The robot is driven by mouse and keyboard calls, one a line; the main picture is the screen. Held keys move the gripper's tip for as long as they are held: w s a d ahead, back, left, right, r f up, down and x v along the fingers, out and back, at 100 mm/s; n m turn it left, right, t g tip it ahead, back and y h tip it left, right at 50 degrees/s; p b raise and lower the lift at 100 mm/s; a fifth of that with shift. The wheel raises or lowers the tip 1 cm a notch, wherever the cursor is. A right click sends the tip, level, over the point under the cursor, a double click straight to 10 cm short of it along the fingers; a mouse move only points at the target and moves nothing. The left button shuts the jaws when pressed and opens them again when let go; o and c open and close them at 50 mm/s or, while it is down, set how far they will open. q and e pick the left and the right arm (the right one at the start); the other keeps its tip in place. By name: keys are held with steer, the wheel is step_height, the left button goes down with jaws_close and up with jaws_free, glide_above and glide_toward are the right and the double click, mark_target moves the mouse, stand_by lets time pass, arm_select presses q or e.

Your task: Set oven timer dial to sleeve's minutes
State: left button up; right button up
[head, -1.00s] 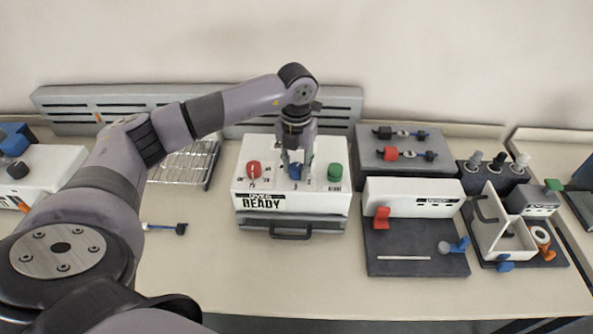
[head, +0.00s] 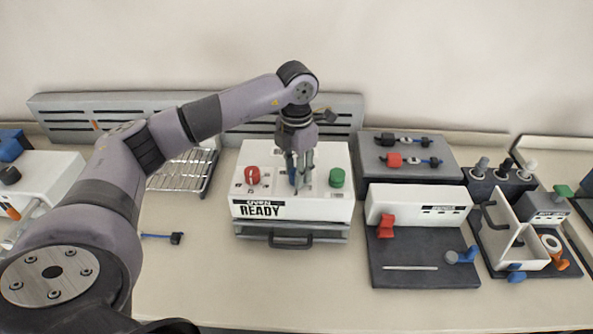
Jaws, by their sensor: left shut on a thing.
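The white oven box (head: 325,205) stands mid-bench with a "READY" label on its front and a dark handle (head: 290,241) below. Its top carries a red dial (head: 252,175) on the left and a green dial (head: 336,177) on the right. Between them, my left gripper (head: 297,182) points down and is shut on the blue middle dial, which its fingers almost wholly hide. The dial's pointer and scale cannot be read here. I cannot pick out a sleeve with readable minutes. My right gripper is not in view.
A wire rack (head: 184,171) is left of the oven, with a small blue-and-black tool (head: 163,237) in front. To the right are a dark board with a white block (head: 418,204), a grey block with red and black parts (head: 405,171), and a white open tray (head: 517,251).

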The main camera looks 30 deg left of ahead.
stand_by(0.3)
arm_select(q)
steer(key=o, duration=1.1)
steer(key=shift+o, duration=0.2)
step_height(320, 180, up, 12)
